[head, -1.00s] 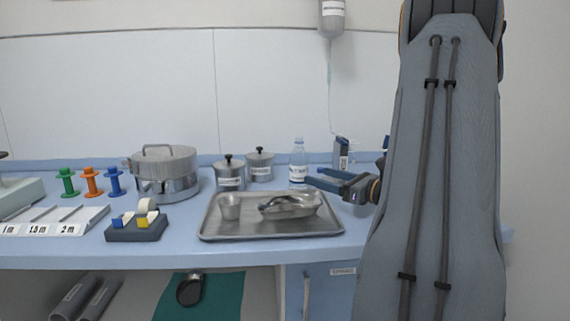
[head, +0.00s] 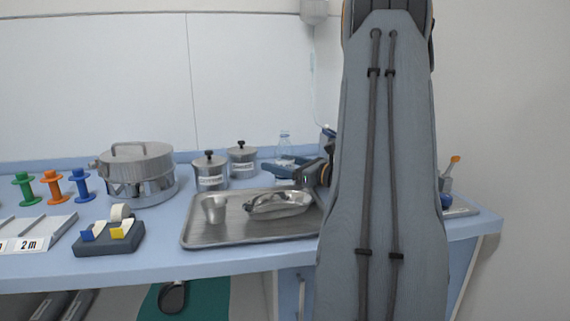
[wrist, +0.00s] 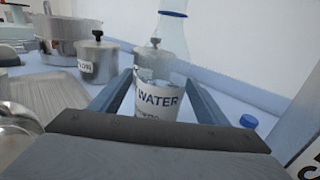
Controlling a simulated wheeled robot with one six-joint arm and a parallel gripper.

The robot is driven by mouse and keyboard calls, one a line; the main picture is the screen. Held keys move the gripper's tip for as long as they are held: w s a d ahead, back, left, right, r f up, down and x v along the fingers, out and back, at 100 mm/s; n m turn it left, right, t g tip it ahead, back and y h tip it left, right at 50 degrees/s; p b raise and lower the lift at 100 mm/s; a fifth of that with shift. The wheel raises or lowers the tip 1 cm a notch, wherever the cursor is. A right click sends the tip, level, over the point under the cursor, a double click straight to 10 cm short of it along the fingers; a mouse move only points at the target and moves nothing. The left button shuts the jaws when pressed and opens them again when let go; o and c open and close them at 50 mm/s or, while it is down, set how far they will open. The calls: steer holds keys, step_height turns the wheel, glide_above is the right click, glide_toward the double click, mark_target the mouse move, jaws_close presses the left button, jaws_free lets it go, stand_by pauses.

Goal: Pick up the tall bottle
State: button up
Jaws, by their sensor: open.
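The tall bottle (head: 284,143) is clear and stands upright at the back of the blue counter. In the wrist view the bottle (wrist: 172,40) shows a white label reading WATER. My gripper (head: 272,171) is open, with its fingers at the height of the bottle's lower part. In the wrist view, one finger is on each side of the bottle, and the bottle stands between or just beyond the fingertips. I cannot tell whether either finger touches it. The bottle's base is hidden behind my gripper.
A metal tray (head: 190,240) with a cup and a kidney dish lies in front of the bottle. Two lidded canisters (head: 211,172) (head: 242,160) and a large pot (head: 137,172) stand to the left. A blue cap (wrist: 249,121) lies right of the bottle.

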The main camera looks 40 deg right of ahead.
steer(key=shift+x, duration=1)
steer(key=c, duration=1.3)
steer(key=shift+s+r, duration=0.15)
